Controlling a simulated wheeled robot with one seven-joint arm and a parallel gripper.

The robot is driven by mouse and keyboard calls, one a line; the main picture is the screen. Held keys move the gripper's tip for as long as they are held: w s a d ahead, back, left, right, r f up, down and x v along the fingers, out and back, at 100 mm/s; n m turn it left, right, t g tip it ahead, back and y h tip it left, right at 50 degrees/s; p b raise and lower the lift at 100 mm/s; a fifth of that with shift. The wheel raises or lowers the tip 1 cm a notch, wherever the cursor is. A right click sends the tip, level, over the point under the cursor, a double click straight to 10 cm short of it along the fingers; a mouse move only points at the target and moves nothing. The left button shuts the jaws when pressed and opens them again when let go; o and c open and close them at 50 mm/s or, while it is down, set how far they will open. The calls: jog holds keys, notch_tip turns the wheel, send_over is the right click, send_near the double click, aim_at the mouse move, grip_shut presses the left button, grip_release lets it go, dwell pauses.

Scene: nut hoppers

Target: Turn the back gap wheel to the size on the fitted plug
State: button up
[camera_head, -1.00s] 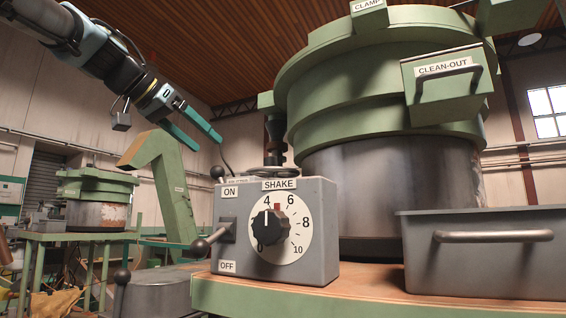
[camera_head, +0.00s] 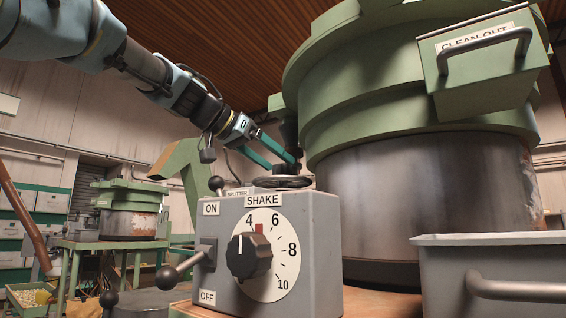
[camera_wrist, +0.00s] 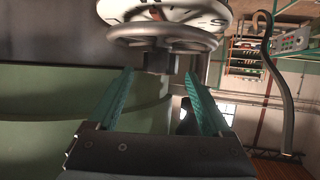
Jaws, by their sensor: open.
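A dark spoked handwheel (camera_head: 283,182) lies flat behind the grey SHAKE box. In the wrist view a spoked wheel (camera_wrist: 150,33) with a pale, marked dial beside it fills the top. Its marks are cut off and I cannot read a size. My gripper (camera_head: 284,164) is open and empty, with teal fingers just above the handwheel in the head view. In the wrist view my gripper (camera_wrist: 159,74) has its fingertips on either side of the wheel's dark hub, apparently short of the rim. I cannot make out a fitted plug or its size in either view.
The grey SHAKE box (camera_head: 325,240) has a black knob (camera_head: 249,256) and an ON/OFF lever (camera_head: 180,270). The green-ringed hopper (camera_head: 400,190) stands behind at right, with a CLEAN-OUT drawer (camera_head: 490,75). A grey bin (camera_head: 445,270) sits at front right.

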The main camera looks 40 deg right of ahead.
aim_at(282, 166)
jog(key=shift+p+x, duration=0.3)
jog(key=shift+x, duration=1.3)
grip_shut()
